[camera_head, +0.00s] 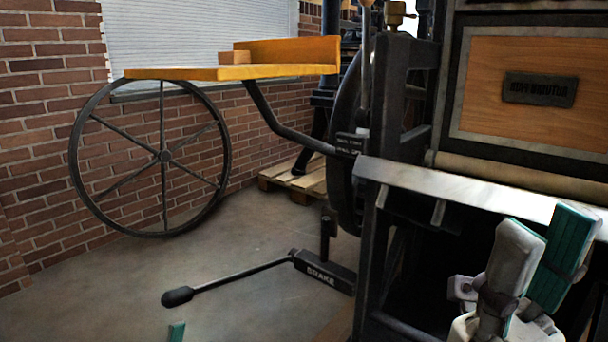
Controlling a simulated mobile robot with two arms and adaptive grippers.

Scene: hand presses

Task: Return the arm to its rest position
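My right gripper (548,225) is at the lower right, in front of the press (400,120) and below its wooden panel. Its two grey fingers with teal pads point up and stand apart, with nothing between them. The fingertips overlap the pale metal ledge (460,188) in the picture; I cannot tell whether they touch it. Of my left gripper, only a small teal tip (176,332) shows at the bottom edge, over the floor. The rest of it is out of view.
A brake pedal (325,272) with a long lever reaches left from the press, low over the floor. A spoked wheel (165,155) stands under a yellow shelf (230,72) by the brick wall. A wooden pallet (300,183) lies behind. The floor at lower left is clear.

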